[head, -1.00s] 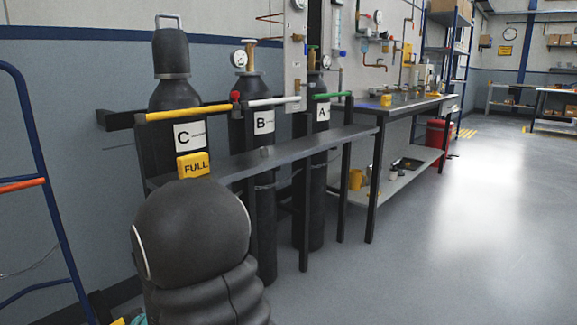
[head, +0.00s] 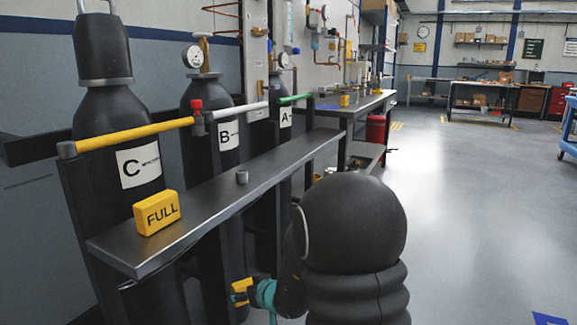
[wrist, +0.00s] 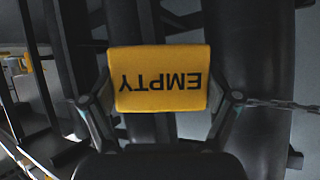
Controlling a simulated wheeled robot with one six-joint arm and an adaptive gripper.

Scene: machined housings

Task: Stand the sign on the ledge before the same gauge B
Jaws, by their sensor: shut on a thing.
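My gripper (head: 252,292) is shut on a yellow sign (head: 241,291), low in front of the ledge and below its top. In the wrist view the sign (wrist: 160,78) sits between both fingers, with "EMPTY" upside down. The dark metal ledge (head: 208,198) runs in front of three black cylinders lettered C, B and A. The cylinder B (head: 203,157) stands in the middle, with a round white gauge (head: 193,57) on top. A yellow "FULL" sign (head: 157,213) stands on the ledge before the cylinder C (head: 110,118).
Yellow, white and green bars run above the ledge. A workbench (head: 355,105) lies beyond it. The floor (head: 465,200) to the right is open.

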